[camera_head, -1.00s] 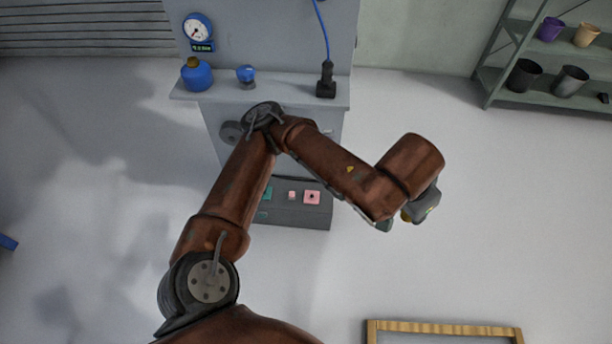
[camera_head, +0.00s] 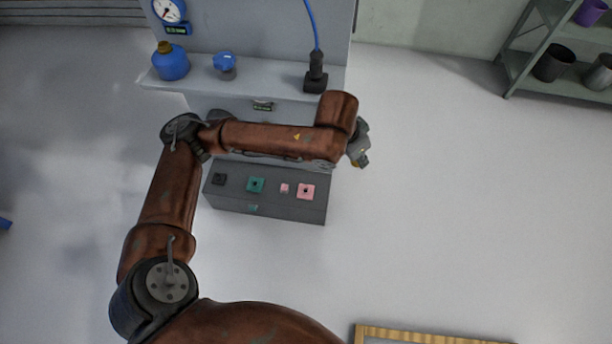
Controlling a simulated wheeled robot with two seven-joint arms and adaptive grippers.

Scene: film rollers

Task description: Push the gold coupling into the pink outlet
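The pink outlet (camera_head: 306,197) is a square plate with a dark central hole, on top of the low grey box at its right end. My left arm reaches in from the left, and its gripper (camera_head: 360,158) is above and to the right of the pink outlet, clear of the box. A small gold piece (camera_head: 363,162), which looks like the gold coupling, shows at the gripper's tip, apart from the outlet. The fingers are small and mostly hidden, but they appear closed on it. My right gripper is not in view.
The grey box (camera_head: 265,208) also carries a small pink block (camera_head: 284,188), a teal outlet (camera_head: 255,185) and a black one (camera_head: 219,179). Behind is a ledge (camera_head: 275,75) with a blue bottle (camera_head: 170,62), blue knob (camera_head: 224,63) and black plug (camera_head: 316,76).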

